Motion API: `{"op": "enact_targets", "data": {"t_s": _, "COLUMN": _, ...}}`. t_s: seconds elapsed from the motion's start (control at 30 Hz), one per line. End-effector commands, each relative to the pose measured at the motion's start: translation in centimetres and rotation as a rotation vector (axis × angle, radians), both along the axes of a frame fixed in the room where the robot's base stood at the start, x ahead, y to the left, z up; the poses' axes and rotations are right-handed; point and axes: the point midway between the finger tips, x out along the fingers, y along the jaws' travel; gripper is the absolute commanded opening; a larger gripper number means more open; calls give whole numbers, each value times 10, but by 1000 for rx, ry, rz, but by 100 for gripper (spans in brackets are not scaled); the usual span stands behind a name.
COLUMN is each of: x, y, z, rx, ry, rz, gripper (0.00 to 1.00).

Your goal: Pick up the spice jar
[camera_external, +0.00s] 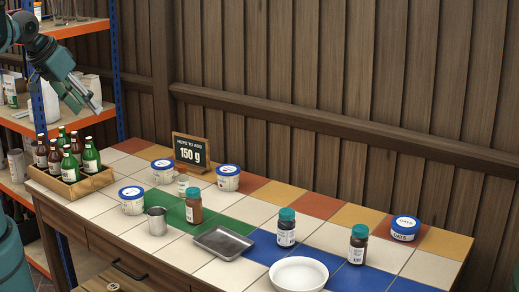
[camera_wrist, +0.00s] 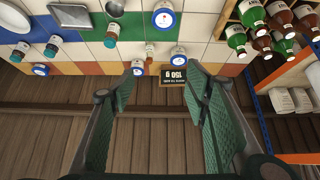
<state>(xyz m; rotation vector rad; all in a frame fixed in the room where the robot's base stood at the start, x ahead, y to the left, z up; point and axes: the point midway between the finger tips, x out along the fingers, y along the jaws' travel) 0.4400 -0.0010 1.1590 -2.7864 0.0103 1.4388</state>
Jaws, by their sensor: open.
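Several small jars stand upright on the tiled table, and I cannot tell for sure which one is called the spice jar. A jar with a teal lid and orange-brown contents (camera_external: 193,206) stands on the green tiles; it also shows in the wrist view (camera_wrist: 111,36). Two darker teal-lidded jars stand further right, one on blue tiles (camera_external: 286,229) and one near the right end (camera_external: 358,245). A smaller pale jar (camera_external: 182,184) stands between the white tubs. My gripper (camera_external: 88,106) is open and empty, high above the crate at left; its spread fingers show in the wrist view (camera_wrist: 165,70).
Blue-lidded white tubs (camera_external: 131,204) surround the jars. A metal cup (camera_external: 156,222), a grey tray (camera_external: 222,240) and a white bowl (camera_external: 298,275) stand in front. A "150 g" board (camera_external: 190,152) stands at the back. A bottle crate (camera_external: 95,185) fills the left end.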

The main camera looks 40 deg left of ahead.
Motion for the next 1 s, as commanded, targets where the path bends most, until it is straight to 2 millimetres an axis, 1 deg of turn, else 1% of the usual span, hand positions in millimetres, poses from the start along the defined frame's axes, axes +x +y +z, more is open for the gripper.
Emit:
{"op": "enact_targets", "data": {"t_s": 0.17, "x": 10, "y": -5, "z": -5, "rx": 7, "ry": 11, "rz": -30, "gripper": 46}}
{"op": "enact_targets", "data": {"t_s": 0.47, "x": 39, "y": -23, "z": -23, "rx": 27, "ry": 48, "rz": -128, "gripper": 46}}
{"op": "enact_targets", "data": {"t_s": 0.77, "x": 71, "y": -44, "z": -47, "rx": 46, "ry": 86, "rz": -242, "gripper": 46}}
{"op": "enact_targets", "data": {"t_s": 1.0, "x": 96, "y": -63, "z": -70, "rx": 59, "ry": 112, "rz": -335, "gripper": 46}}
